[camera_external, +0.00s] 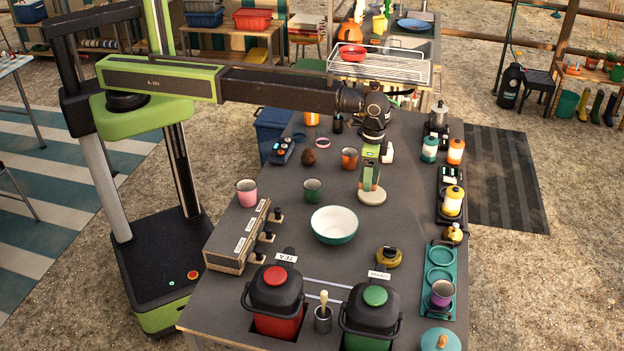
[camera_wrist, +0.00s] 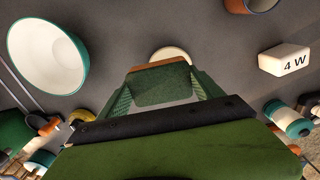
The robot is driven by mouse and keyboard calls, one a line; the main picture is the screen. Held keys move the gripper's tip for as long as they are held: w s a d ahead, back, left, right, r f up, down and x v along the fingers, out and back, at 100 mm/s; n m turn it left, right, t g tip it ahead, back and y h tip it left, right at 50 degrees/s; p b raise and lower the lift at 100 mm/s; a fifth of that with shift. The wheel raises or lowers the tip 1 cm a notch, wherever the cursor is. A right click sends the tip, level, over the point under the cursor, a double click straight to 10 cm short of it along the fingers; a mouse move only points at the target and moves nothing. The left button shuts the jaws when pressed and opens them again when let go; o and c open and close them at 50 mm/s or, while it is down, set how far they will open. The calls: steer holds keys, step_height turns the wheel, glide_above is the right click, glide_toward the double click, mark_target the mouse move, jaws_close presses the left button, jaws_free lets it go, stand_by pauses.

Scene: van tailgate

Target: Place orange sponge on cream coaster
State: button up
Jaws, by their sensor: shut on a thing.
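My gripper (camera_external: 370,178) points down over the right half of the grey table and is shut on the orange sponge (camera_wrist: 160,85). In the wrist view the sponge sits between the two green fingers, with a dark green face and an orange edge. The round cream coaster (camera_external: 372,198) lies flat on the table, directly below or very near the sponge. In the wrist view part of the coaster (camera_wrist: 170,53) shows just past the sponge, which hides the rest. I cannot tell whether sponge and coaster touch.
A white and green bowl (camera_external: 334,225) stands close to the left and front of the coaster. A white block marked 4 W (camera_wrist: 287,60) and an orange mug (camera_external: 349,158) are near. Bare table lies right of the coaster.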

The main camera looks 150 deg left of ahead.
mark_target(372, 193)
steer(key=shift+s+a+f, duration=0.15)
steer(key=shift+a+f, duration=0.2)
steer(key=shift+a, duration=0.25)
steer(key=shift+s+a+f, duration=0.1)
steer(key=shift+a+f, duration=0.25)
steer(key=shift+a, duration=0.2)
step_height(372, 193, down, 4)
steer(key=b, duration=0.4)
steer(key=shift+f+b, duration=0.15)
steer(key=shift+b, duration=0.25)
steer(key=shift+r, duration=0.2)
steer(key=shift+f, duration=0.1)
steer(key=o, duration=1.3)
step_height(372, 193, up, 12)
steer(key=p, duration=1.2)
steer(key=shift+r+p, duration=0.25)
steer(key=shift+p, duration=0.05)
steer(key=shift+f, duration=0.1)
